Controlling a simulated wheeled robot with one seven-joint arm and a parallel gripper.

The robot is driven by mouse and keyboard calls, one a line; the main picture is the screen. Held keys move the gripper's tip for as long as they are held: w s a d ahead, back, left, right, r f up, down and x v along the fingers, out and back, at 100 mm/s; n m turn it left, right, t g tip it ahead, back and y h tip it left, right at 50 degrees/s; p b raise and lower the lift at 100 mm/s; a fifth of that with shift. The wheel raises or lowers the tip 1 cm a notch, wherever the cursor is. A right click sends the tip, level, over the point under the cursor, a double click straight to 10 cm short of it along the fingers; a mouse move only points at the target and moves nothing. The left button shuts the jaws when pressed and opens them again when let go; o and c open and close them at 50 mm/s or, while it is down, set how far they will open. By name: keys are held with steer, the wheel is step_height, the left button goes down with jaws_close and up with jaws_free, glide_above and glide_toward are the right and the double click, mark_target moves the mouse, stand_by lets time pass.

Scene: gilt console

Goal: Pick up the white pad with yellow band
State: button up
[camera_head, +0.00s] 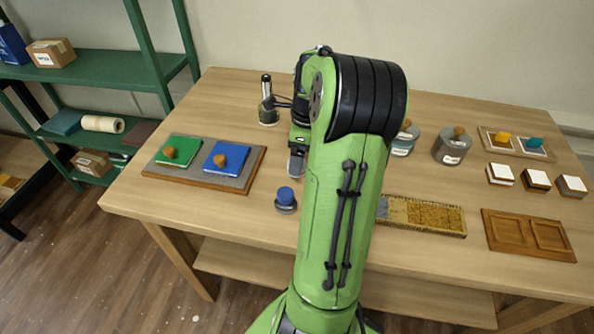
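Three small block-shaped pads with white tops stand in a row at the right of the table: a left one (500,174), a middle one (537,180) and a right one (571,186).
A grey board (200,181) with green and blue knobbed plates lies left. A blue-topped piece (286,198) stands near my gripper. Grey tins (452,149), a knobbed tray (515,151), a patterned strip (425,216) and a wooden two-panel tray (528,235) surround the pads.

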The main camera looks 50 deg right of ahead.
steer(key=f, duration=0.2)
steer(key=f+b, duration=0.1)
steer(key=shift+w+f, duration=0.2)
steer(key=shift+f, duration=0.15)
steer(key=shift+a+r, duration=0.1)
steer(key=shift+c, duration=0.8)
steer(key=c, duration=1)
steer(key=shift+o, duration=0.2)
steer(key=shift+r, duration=0.1)
step_height(320, 180, up, 10)
steer(key=p, duration=0.4)
